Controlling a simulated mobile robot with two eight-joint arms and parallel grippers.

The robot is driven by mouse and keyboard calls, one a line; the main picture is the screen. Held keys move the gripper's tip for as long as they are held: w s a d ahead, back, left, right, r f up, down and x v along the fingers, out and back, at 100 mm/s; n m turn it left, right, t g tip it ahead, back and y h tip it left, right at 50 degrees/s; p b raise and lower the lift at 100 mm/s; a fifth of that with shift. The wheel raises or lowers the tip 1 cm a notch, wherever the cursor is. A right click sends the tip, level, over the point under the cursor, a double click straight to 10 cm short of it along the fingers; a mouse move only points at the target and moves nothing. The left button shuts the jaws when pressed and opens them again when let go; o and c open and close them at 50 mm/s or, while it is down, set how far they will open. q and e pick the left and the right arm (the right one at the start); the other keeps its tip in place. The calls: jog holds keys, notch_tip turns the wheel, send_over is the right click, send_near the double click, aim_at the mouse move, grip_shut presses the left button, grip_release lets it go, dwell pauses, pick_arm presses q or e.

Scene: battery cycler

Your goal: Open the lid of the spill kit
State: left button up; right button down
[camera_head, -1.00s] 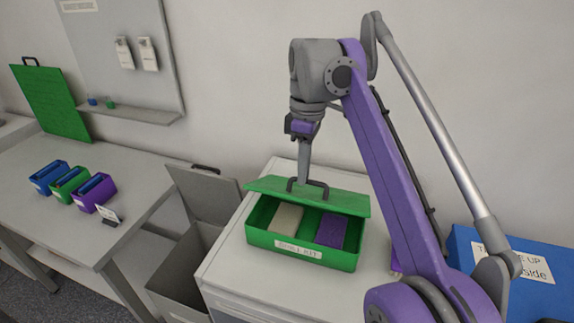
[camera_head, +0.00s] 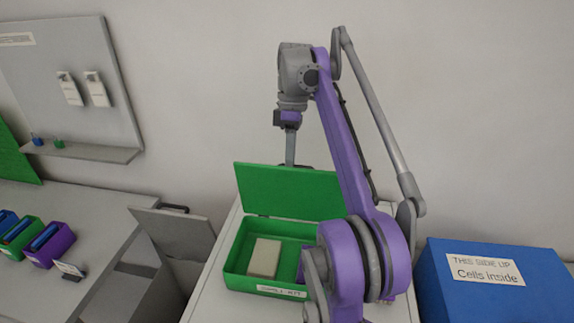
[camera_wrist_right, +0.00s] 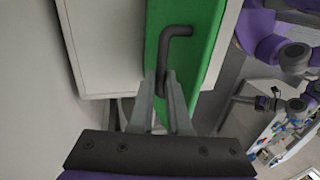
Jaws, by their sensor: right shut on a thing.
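The green spill kit (camera_head: 232,268) stands on a white cabinet, with its lid (camera_head: 285,190) swung up to about upright at the back edge. A beige block (camera_head: 265,258) lies in the box, and a purple item beside it is mostly hidden by my arm. My right gripper (camera_head: 290,160) is behind the top edge of the lid. In the right wrist view the fingers of my right gripper (camera_wrist_right: 170,90) are shut on the lid's dark handle (camera_wrist_right: 176,50), with the green lid (camera_wrist_right: 205,45) behind it. My left gripper is not in view.
A blue box (camera_head: 470,295) labelled "Cells inside" stands at the right. A grey bin with an open lid (camera_head: 178,228) is left of the cabinet. Small coloured bins (camera_head: 50,245) sit on the left table. The wall is close behind the spill kit.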

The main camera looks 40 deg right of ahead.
jog(key=shift+w+d+f+g+y, duration=0.3)
jog(key=shift+w+d+g+y, duration=0.15)
jog(key=shift+d, duration=0.25)
jog(key=c, duration=0.9)
grip_release()
jog(key=shift+d, duration=0.15)
jog(key=shift+r, duration=0.1)
jog(key=shift+a, duration=0.2)
